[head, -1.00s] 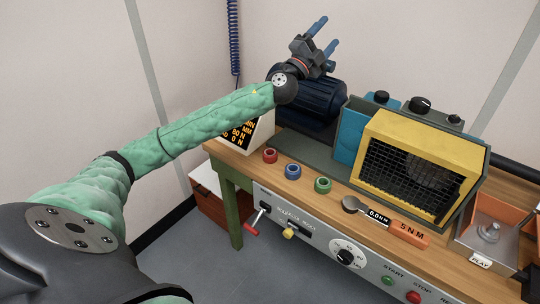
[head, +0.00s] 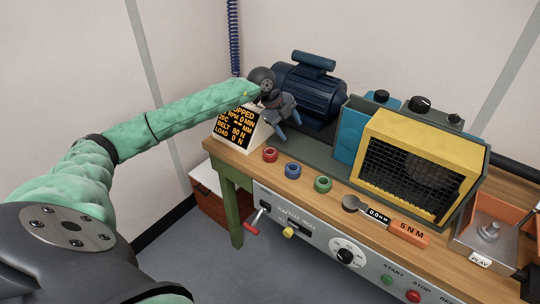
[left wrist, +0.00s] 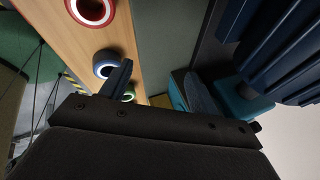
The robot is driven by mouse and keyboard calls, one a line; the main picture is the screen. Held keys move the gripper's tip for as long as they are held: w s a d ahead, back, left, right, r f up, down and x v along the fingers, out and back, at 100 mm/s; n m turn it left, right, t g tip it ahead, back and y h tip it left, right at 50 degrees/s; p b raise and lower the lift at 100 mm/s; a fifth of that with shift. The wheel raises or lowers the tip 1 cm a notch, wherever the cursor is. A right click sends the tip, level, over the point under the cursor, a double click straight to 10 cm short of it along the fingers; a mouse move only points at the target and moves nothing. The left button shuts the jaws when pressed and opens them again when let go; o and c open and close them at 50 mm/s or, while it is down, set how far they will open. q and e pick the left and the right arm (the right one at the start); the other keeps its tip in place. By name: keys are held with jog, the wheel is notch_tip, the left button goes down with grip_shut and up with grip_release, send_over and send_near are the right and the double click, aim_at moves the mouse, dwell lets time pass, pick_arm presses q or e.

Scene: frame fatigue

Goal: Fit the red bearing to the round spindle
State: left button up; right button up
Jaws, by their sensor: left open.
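The red bearing (head: 270,155) is a short ring with a hole, lying on the wooden bench left of a blue ring (head: 293,171) and a green ring (head: 322,185). Its red edge also shows at the top of the left wrist view (left wrist: 98,23). My left gripper (head: 288,127) is open and empty, above and behind the red bearing, pointing down toward the bench, apart from the rings. A round part shows dimly behind the yellow mesh guard (head: 415,133); I cannot tell whether it is the spindle. My right gripper is out of view.
A blue motor (head: 308,92) stands close behind my left gripper. A display box (head: 240,130) is to its left. An orange tray (head: 520,235) with a metal post stands at right.

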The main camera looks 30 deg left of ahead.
aim_at(269, 150)
pick_arm(q)
jog(key=shift+s+a+f+n+g+y+p, duration=0.25)
jog(key=shift+s+a+f+n+g+y, duration=0.55)
jog(key=shift+s+a+f+n, duration=0.5)
jog(key=shift+s+a+f+n+g+y+p, duration=0.25)
jog(key=shift+s+a+f+n+g+y, duration=0.5)
jog(key=shift+s+a+f+n, duration=0.55)
jog(key=f+p, duration=0.2)
jog(key=f, duration=0.1)
jog(key=shift+w+d+f, duration=0.15)
jog(key=shift+w+f, duration=0.05)
jog(key=shift+f, duration=0.05)
jog(key=shift+d+f+p, duration=0.1)
jog(key=shift+f+p, duration=0.25)
jog(key=shift+f, duration=0.3)
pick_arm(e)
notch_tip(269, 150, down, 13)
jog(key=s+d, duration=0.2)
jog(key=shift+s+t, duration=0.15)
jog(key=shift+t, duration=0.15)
pick_arm(q)
jog(key=c, duration=0.8)
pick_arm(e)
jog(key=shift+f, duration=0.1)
